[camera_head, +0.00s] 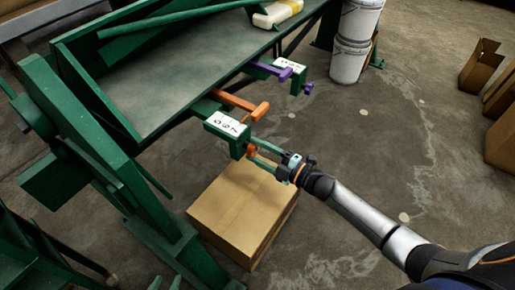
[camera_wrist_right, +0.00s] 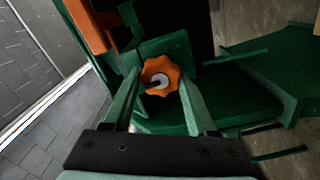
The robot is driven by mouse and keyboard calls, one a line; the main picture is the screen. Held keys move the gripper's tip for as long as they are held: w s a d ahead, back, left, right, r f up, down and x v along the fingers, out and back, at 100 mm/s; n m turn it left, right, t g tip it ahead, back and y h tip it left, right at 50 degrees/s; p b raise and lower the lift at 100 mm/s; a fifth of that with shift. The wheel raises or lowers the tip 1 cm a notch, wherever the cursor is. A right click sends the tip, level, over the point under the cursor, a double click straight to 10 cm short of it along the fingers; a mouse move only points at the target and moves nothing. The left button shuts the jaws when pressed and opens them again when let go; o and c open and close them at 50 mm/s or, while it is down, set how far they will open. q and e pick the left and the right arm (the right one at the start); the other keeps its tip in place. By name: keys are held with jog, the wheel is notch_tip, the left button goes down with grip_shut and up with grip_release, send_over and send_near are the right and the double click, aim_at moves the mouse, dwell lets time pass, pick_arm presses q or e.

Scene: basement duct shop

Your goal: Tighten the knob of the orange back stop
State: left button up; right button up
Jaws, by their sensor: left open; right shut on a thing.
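The orange back stop (camera_head: 240,103) has an orange bar on the front edge of the green bench, with a green block and white number label below it. Its lobed orange knob (camera_head: 251,150) faces my right gripper (camera_head: 257,153). In the right wrist view the knob (camera_wrist_right: 172,71) sits between the two green fingertips, which are shut on its sides. A round pale centre with a dark slanted mark shows on its face. Part of the orange bar (camera_wrist_right: 88,25) shows at the upper left there. My left gripper is not in view.
A purple back stop (camera_head: 278,70) with its purple knob (camera_head: 308,88) is farther along the bench edge. A cardboard box (camera_head: 240,212) stands on the floor below my right gripper. White buckets (camera_head: 352,45) stand behind. The concrete floor at right is mostly clear.

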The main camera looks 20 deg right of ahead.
jog(key=shift+m, duration=0.6)
jog(key=o, duration=1.4)
jog(key=shift+c, duration=0.2)
